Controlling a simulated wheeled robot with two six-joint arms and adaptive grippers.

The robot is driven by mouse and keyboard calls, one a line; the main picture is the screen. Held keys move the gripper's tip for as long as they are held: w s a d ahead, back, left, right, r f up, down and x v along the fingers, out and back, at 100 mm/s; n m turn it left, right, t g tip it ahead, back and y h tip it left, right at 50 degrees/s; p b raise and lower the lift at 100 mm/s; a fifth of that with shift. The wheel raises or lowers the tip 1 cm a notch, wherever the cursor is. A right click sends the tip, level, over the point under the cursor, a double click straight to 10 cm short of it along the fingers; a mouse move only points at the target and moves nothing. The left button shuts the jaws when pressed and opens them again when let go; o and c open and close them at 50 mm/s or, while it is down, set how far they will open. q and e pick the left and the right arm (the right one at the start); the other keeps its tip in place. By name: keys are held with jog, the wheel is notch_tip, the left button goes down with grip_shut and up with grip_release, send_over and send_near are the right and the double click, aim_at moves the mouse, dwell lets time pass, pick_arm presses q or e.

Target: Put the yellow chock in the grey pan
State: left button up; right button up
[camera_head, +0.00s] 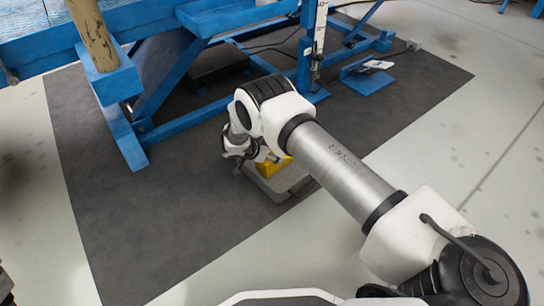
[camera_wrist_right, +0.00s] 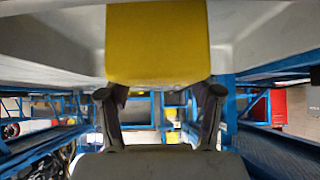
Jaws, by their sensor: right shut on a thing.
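The yellow chock (camera_head: 273,168) shows partly behind my right arm in the head view. It fills the top middle of the right wrist view (camera_wrist_right: 157,45). My right gripper (camera_head: 253,158) is shut on it; its two dark fingers (camera_wrist_right: 160,92) lie at either side of the chock's lower end. The grey pan (camera_head: 291,183) is on the dark floor mat. The chock overlaps the pan in the head view, and pale pan surfaces (camera_wrist_right: 255,30) lie on both sides of it in the wrist view. I cannot tell whether the chock touches the pan's bottom. My left gripper is out of view.
A blue lift frame (camera_head: 190,125) stands behind the pan, with a brown post (camera_head: 92,35) at its left. A small blue plate (camera_head: 367,80) lies at the back right. The dark mat (camera_head: 130,220) is clear to the left of the pan.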

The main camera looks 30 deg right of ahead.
jog(key=o, duration=1.5)
jog(key=shift+f, duration=0.1)
pick_arm(q)
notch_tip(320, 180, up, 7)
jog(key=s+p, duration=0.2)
jog(key=p, duration=0.4)
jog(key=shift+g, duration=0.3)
pick_arm(e)
jog(key=v, duration=1.2)
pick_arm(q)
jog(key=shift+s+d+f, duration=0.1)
